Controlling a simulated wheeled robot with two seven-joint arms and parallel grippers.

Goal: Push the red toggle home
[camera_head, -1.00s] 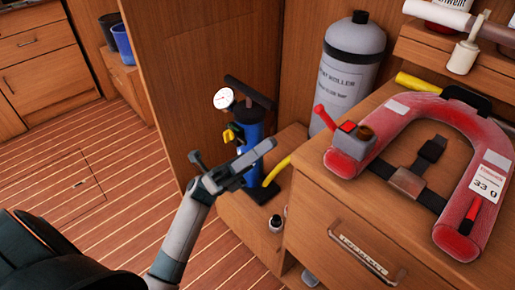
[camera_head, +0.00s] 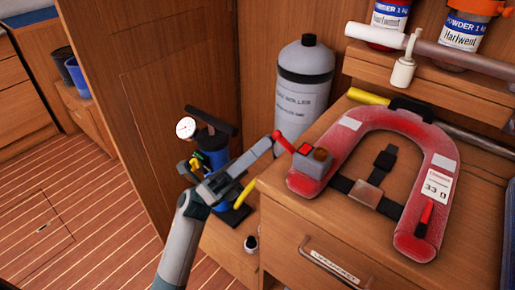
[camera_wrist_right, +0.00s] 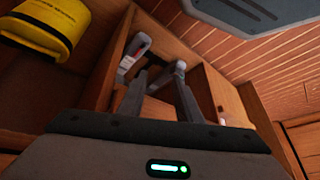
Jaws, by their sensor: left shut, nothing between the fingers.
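A red lever with a round knob (camera_head: 281,140) sticks up and left from a grey box (camera_head: 312,163) with a red top. The box sits on the left end of a red U-shaped life vest (camera_head: 330,140) on the wooden cabinet. Another slim red piece (camera_head: 424,217) lies on the vest's right end. My left gripper (camera_head: 266,146) is shut and empty, its tip just left of the red lever; I cannot tell whether they touch. My right gripper (camera_wrist_right: 160,72) shows only in the wrist view, its fingers apart with nothing seen between them.
A grey cylinder (camera_head: 305,90) stands behind the box. A blue pump with a gauge (camera_head: 186,128) stands left, behind my left gripper. A shelf with powder tubs (camera_head: 388,18) is at the back right. A yellow container (camera_wrist_right: 48,25) shows in the wrist view.

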